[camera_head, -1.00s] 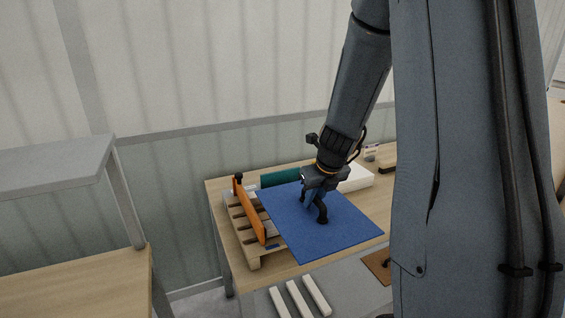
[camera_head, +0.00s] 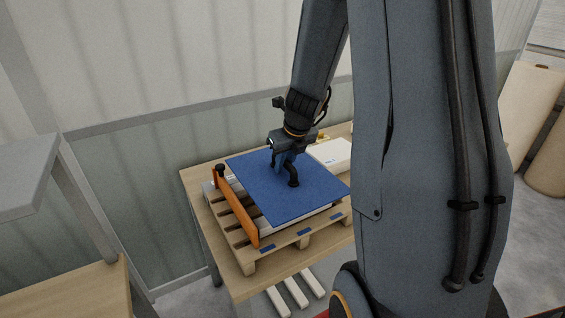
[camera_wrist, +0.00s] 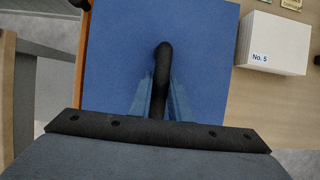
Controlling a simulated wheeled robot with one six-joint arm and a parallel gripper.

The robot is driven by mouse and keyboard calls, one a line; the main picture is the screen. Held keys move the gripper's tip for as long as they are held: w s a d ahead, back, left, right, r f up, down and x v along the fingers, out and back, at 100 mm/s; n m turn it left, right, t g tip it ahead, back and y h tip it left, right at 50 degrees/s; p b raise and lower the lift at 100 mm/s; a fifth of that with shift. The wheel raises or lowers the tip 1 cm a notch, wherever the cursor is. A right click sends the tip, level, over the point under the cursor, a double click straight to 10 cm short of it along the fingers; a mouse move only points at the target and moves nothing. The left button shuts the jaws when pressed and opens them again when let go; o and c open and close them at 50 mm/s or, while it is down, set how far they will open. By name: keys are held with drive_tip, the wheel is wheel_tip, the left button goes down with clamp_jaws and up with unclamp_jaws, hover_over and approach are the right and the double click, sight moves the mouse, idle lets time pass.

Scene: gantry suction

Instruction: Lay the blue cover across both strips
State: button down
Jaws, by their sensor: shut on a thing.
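The blue cover (camera_head: 262,192) is a flat square panel with a black handle (camera_head: 293,180) in its middle. My gripper (camera_head: 286,165) is shut on that handle; the wrist view shows the fingers (camera_wrist: 160,98) on either side of it. The cover is roughly level over the slatted wooden pallet (camera_head: 250,262). A pale strip (camera_head: 296,226) shows under its front edge, and another pale piece shows at the left by the orange board. The cover hides most of what is under it. I cannot tell whether it touches the strips or hovers just above them.
An upright orange board (camera_head: 237,212) with a black knob stands along the pallet's left side, close to the cover. A white box (camera_head: 330,152) labelled No. 5 in the wrist view stands behind right. Several loose pale bars (camera_head: 294,291) lie below the table's front.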

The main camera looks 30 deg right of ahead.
sight(290, 165)
drive_tip(key=shift+r, duration=0.1)
wheel_tip(290, 165, down, 6)
drive_tip(key=b, duration=0.5)
drive_tip(key=shift+r, duration=0.1)
drive_tip(key=shift+f+b, duration=0.6)
idle(0.8)
drive_tip(key=c, duration=1.6)
unclamp_jaws()
drive_tip(key=shift+o, duration=0.2)
drive_tip(key=shift+p+v, duration=1)
drive_tip(key=shift+v, duration=2.9)
drive_tip(key=shift+s, duration=0.1)
